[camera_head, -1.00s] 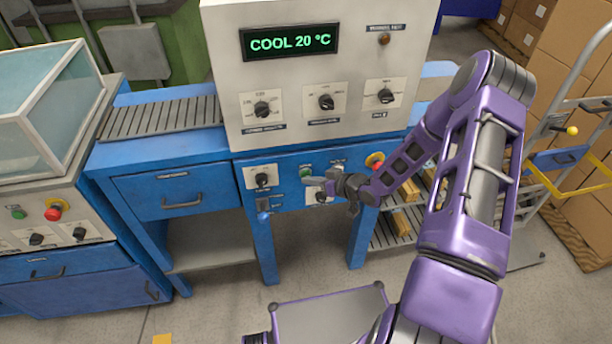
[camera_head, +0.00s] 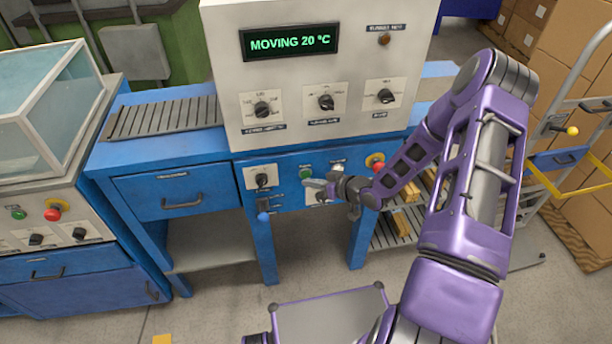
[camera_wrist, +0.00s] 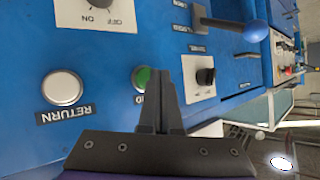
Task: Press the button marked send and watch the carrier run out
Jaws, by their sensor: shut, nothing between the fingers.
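The green send button (camera_head: 306,172) is on the blue front panel below the grey cabinet. In the wrist view the green button (camera_wrist: 142,78) sits just left of my fingers, with its label mostly hidden behind them. My gripper (camera_head: 312,183) is shut and empty, its tips close to the button; I cannot tell whether they touch. The closed fingers also show in the wrist view (camera_wrist: 162,78). The display (camera_head: 290,43) reads "MOVING 20 °C". I cannot make out a carrier on the roller track (camera_head: 163,117) at the left.
A white return button (camera_wrist: 62,87) is beside the green one. A blue-knobbed lever (camera_wrist: 256,33), black rotary knobs (camera_head: 262,180) and a red stop button (camera_head: 375,161) are also close. A glass-sided box (camera_head: 45,110) stands left; a hand cart (camera_head: 560,150) stands right.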

